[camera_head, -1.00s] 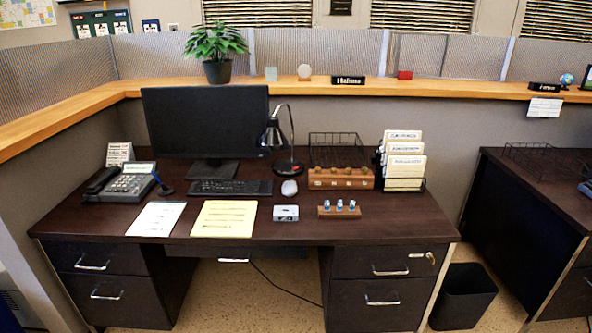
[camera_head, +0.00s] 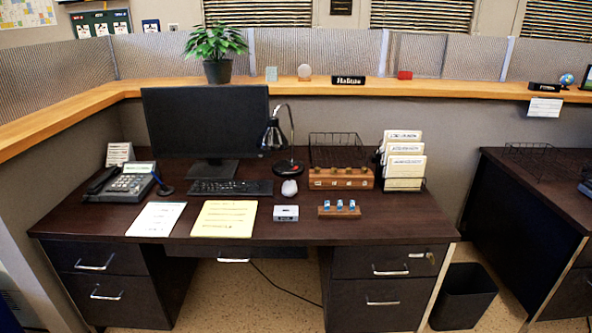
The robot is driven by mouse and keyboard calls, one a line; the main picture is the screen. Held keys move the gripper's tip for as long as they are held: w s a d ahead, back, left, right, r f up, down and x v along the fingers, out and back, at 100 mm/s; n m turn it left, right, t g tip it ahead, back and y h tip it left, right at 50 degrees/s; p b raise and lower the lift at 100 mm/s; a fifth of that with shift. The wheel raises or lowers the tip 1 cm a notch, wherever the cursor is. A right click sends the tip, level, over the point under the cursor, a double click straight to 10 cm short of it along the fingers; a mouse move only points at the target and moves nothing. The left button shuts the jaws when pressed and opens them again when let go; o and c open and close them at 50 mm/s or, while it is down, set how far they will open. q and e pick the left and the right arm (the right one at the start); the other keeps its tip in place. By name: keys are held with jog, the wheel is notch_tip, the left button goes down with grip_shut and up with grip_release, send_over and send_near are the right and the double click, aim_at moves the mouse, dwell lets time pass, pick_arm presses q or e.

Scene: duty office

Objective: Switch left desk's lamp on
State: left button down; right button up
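The left desk (camera_head: 390,218) has a dark brown top and fills the middle of the view. A black desk lamp (camera_head: 275,138) with a bent neck stands on it, right of the monitor. Its head points down, and its round base (camera_head: 287,167) bears a small reddish spot. I see no clear glow from the lamp. Neither of my grippers is in view.
Around the lamp are a monitor (camera_head: 205,120), keyboard (camera_head: 231,188), mouse (camera_head: 289,188), wooden box (camera_head: 341,179), wire tray (camera_head: 338,150) and card holder (camera_head: 404,162). A phone (camera_head: 122,183) is at left. The desk's front right is clear. A bin (camera_head: 463,296) stands beside the desk.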

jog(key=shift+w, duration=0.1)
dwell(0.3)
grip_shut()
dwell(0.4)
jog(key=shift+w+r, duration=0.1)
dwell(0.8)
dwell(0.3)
